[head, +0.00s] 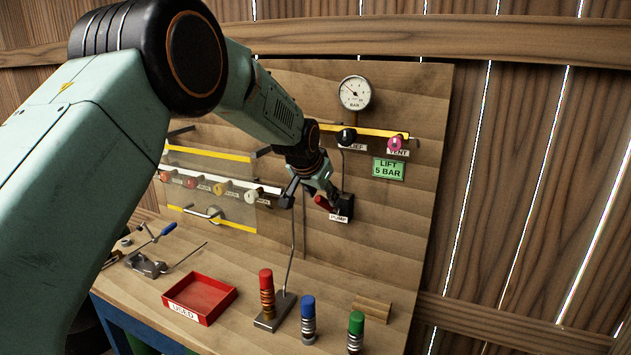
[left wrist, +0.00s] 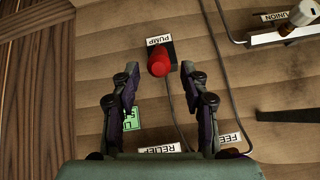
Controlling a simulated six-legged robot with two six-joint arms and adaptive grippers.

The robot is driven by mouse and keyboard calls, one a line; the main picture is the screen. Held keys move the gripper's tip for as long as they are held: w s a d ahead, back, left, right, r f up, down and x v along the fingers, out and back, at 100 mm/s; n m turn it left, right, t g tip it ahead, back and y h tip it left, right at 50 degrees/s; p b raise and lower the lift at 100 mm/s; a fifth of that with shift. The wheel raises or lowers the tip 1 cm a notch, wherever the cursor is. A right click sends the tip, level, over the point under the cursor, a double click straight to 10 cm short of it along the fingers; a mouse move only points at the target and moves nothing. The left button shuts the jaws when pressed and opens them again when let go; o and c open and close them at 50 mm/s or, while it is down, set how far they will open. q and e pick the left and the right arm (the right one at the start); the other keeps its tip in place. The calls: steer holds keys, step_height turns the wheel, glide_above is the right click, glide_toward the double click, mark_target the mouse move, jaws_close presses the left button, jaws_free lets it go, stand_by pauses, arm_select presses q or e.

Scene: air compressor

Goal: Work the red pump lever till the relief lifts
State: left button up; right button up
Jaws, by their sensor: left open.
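The red pump lever (head: 323,203) sticks out from its dark mount on the upright wooden board, above the PUMP label (head: 340,217). In the left wrist view the red lever end (left wrist: 159,62) lies just beyond the fingertips, between their lines. My left gripper (left wrist: 160,72) is open and empty, and in the head view (head: 327,192) it is close to the lever; I cannot tell whether it touches. The pressure gauge (head: 355,93) is at the top of the board. The relief knob (head: 346,137) is black, beside the pink vent knob (head: 395,143). My right gripper does not show.
A green sign (head: 388,169) reads LIFT 5 BAR. On the bench are a red USED tray (head: 200,297), red (head: 266,292), blue (head: 308,318) and green (head: 356,330) capped cylinders, and a wooden block (head: 372,309). A row of labelled knobs (head: 220,188) is left of the lever.

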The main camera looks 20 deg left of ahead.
arm_select(q)
steer(key=v, duration=0.7)
stand_by(0.3)
steer(key=s+f, duration=0.2)
steer(key=f, duration=0.4)
steer(key=s+d+f+g, duration=0.1)
steer(key=s+f, duration=0.2)
steer(key=f, duration=0.2)
steer(key=s+d+f+g, duration=0.1)
steer(key=s+f, duration=0.1)
steer(key=f, duration=0.4)
steer(key=shift+s+d+f+n, duration=0.25)
steer(key=shift+s+f+n, duration=0.05)
steer(key=shift+s+f, duration=0.05)
steer(key=s+d+f+g, duration=0.1)
steer(key=s+f+g, duration=0.1)
steer(key=s+f, duration=0.95)
steer(key=s+d+f+n+g, duration=0.15)
steer(key=s+f, duration=0.35)
steer(key=s, duration=1)
steer(key=s+f+n+g, duration=0.15)
steer(key=s+f, duration=0.25)
steer(key=s, duration=1.1)
step_height(320, 180, down, 19)
steer(key=b, duration=1.9)
steer(key=shift+s+f+m+g, duration=0.15)
steer(key=shift+s+m+g, duration=0.1)
steer(key=shift+m+g, duration=0.15)
